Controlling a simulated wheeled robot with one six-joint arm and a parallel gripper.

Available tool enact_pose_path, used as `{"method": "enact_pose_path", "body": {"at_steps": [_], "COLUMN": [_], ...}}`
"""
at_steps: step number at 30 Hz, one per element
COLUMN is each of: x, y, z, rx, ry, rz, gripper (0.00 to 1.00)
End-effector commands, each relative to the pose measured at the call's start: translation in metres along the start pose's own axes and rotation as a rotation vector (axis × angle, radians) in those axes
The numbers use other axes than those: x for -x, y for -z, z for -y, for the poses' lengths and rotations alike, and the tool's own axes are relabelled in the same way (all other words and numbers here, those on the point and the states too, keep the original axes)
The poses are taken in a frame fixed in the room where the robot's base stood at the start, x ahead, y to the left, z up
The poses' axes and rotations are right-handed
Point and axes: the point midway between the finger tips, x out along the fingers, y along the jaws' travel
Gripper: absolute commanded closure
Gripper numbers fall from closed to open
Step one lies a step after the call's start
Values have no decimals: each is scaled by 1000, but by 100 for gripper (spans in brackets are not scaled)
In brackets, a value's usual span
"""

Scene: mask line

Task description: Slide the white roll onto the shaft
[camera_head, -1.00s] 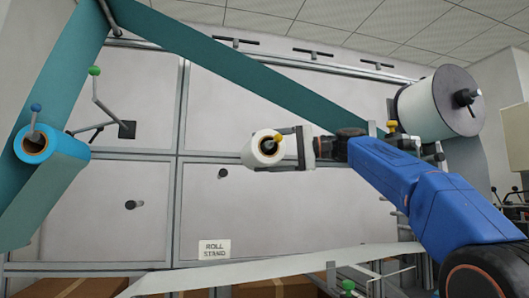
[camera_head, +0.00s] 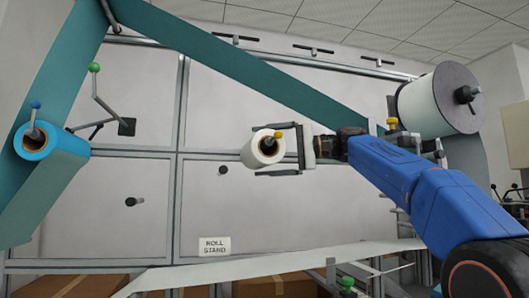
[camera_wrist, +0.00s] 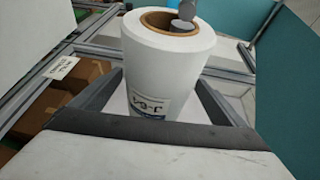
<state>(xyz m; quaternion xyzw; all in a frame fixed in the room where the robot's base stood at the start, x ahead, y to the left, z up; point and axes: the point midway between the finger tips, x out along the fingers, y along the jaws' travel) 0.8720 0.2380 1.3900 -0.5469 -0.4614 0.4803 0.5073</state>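The white roll (camera_head: 254,151) has a brown core and sits at the middle of the roll stand in the head view. A dark shaft (camera_head: 268,145) shows inside its core. In the wrist view the white roll (camera_wrist: 165,65) fills the middle, and the grey shaft end (camera_wrist: 187,10) sticks out of the core. My gripper (camera_head: 264,150) is open around the roll, with one finger above and one below it in the head view. In the wrist view, gaps show between the roll and the fingers of my gripper (camera_wrist: 158,88). How far the roll sits along the shaft is unclear.
A blue-green roll (camera_head: 65,150) is at the left, and a large white roll (camera_head: 425,105) at the upper right. Bare pegs (camera_head: 132,202) (camera_head: 222,170) stick out of the panel. A teal web crosses above.

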Motion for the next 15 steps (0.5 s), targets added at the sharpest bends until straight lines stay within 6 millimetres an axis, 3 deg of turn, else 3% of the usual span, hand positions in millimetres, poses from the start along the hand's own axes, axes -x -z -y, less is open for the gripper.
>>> {"method": "enact_pose_path", "body": {"at_steps": [15], "x": [0], "y": [1], "z": [10], "rx": [1], "ry": [-1], "rz": [0], "gripper": [6]}}
